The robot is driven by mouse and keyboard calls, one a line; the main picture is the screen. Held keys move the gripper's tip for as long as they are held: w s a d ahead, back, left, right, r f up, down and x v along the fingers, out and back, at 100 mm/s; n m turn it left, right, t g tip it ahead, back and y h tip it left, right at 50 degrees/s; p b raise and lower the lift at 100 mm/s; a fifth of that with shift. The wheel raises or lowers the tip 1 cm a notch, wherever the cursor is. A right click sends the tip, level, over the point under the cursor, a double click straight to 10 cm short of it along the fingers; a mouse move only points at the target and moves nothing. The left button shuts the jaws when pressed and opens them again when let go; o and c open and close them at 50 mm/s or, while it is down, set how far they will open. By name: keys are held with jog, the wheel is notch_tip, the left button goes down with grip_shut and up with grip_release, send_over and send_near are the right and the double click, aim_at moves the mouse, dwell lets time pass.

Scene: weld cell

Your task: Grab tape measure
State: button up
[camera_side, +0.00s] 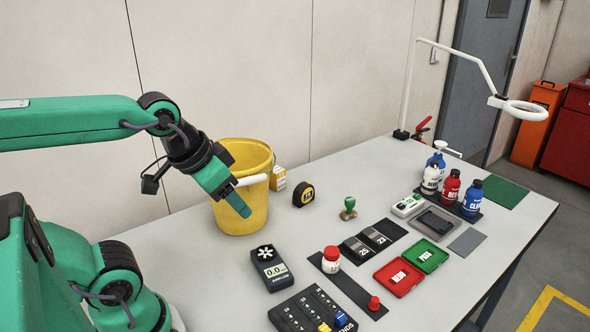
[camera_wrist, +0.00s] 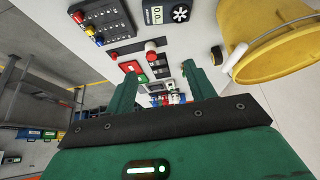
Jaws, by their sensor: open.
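The tape measure (camera_side: 303,194), black with a yellow face, stands on the grey table to the right of the yellow bucket (camera_side: 240,215). In the wrist view a small dark shape beside the bucket (camera_wrist: 285,50) looks like the tape measure (camera_wrist: 217,55), right of my fingers. My gripper (camera_side: 238,205) points down and to the right in front of the bucket, left of the tape measure and apart from it. In the wrist view my gripper (camera_wrist: 157,75) has its two green fingers spread, with nothing held between them.
The bucket's white handle (camera_side: 250,181) sticks out near my gripper. A meter (camera_side: 271,269) stands in front, and a green-handled stamp (camera_side: 348,208) to the right of the tape measure. A yellow-white box (camera_side: 278,178) is behind it.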

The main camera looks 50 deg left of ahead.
jog(key=w+a+r+g, duration=0.1)
jog(key=w+a+r, duration=0.2)
jog(key=w, duration=0.7)
jog(key=n+g, duration=0.2)
jog(key=g, duration=0.2)
send_over(304, 184)
jog(key=f, duration=1.6)
jog(key=shift+s+d, duration=0.15)
jog(key=shift+d, duration=0.05)
jog(key=shift+a+f, duration=0.1)
jog(key=shift+f, duration=2.4)
jog(key=shift+f, duration=0.1)
